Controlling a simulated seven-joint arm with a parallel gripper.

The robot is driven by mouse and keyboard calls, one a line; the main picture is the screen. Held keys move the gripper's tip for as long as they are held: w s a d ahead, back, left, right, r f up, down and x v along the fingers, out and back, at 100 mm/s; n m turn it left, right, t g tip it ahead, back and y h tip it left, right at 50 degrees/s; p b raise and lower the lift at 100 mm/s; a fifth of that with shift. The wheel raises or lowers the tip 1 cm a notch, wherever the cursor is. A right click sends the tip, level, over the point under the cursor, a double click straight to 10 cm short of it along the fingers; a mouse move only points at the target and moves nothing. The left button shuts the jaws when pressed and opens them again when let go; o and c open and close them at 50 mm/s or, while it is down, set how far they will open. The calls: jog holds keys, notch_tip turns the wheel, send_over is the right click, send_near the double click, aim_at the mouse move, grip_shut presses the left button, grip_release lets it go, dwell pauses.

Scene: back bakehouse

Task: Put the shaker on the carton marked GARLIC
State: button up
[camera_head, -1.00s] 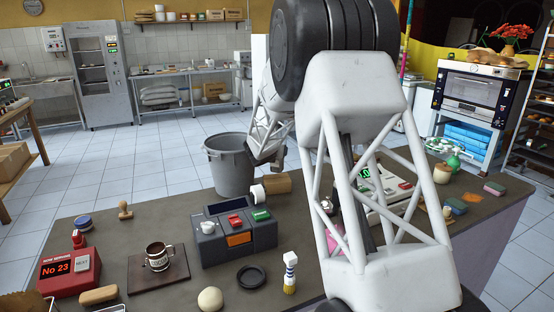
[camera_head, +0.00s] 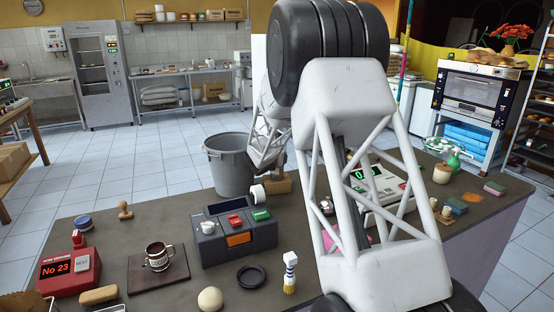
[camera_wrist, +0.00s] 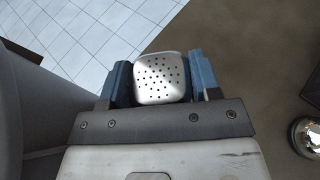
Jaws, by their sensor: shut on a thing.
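My gripper (camera_wrist: 160,85) is shut on the shaker (camera_wrist: 160,77), a pale metal thing with a rounded-square, perforated top, held between two blue fingers in the wrist view. In the head view my arm largely covers the gripper, and I cannot make out the shaker. A small brown box (camera_head: 281,187) stands on the counter near the bin, partly behind my arm. No marking on it is readable, so I cannot tell whether it is the GARLIC carton.
A grey bin (camera_head: 229,168) stands behind the counter (camera_head: 130,230). A grey label machine (camera_head: 235,240) is just in front of the brown box. A scale (camera_head: 385,200) is to the right, behind my arm. A shiny round thing (camera_wrist: 307,137) lies right of my gripper in the wrist view.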

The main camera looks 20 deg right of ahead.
jog(key=shift+f, duration=0.1)
jog(key=o, duration=1)
jog(key=v, duration=1.2)
dwell(0.6)
